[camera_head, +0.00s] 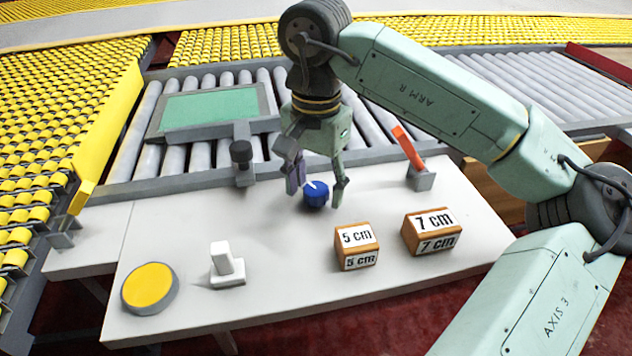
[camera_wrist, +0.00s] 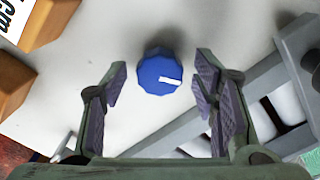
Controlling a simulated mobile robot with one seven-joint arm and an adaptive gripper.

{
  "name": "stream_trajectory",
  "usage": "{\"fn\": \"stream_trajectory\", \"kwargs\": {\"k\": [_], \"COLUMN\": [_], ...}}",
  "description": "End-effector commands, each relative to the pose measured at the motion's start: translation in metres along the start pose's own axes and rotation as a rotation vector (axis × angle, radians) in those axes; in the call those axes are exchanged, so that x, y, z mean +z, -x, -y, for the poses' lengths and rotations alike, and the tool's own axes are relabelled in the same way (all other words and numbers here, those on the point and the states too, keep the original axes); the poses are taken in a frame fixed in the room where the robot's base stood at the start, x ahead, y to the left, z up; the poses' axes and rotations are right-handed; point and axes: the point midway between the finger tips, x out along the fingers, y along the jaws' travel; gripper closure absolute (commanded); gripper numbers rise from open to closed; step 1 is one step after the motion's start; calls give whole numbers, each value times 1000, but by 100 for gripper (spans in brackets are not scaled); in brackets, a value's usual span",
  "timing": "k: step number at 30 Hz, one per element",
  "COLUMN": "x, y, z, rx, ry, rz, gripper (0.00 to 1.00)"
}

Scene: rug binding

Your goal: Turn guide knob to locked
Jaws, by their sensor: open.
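The blue guide knob (camera_head: 316,194) stands on the white table near its back edge, with a white pointer mark on its top. In the wrist view the knob (camera_wrist: 158,74) lies ahead of the fingertips and between their lines, its white mark pointing right. My gripper (camera_head: 318,192) is open above and around the knob's sides, with a finger to the left and a finger to the right. In the wrist view the gripper (camera_wrist: 158,85) shows clear gaps on both sides of the knob. No lock marking is legible.
Two wooden blocks, marked 5 cm (camera_head: 357,246) and 7 cm (camera_head: 432,231), stand in front of the knob. An orange lever (camera_head: 409,148) is to the right. A white switch (camera_head: 227,264) and a yellow button (camera_head: 150,288) are front left. Rollers (camera_head: 375,130) lie behind.

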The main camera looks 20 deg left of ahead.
Motion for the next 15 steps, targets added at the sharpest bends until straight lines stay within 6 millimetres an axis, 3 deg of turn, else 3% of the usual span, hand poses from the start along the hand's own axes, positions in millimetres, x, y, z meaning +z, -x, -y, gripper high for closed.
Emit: {"fn": "stream_trajectory", "kwargs": {"k": [7, 15], "x": [0, 0], "y": [18, 76], "z": [0, 1], "rx": [0, -2], "ry": [0, -1], "rz": [-1, -3], "gripper": [46, 46]}}
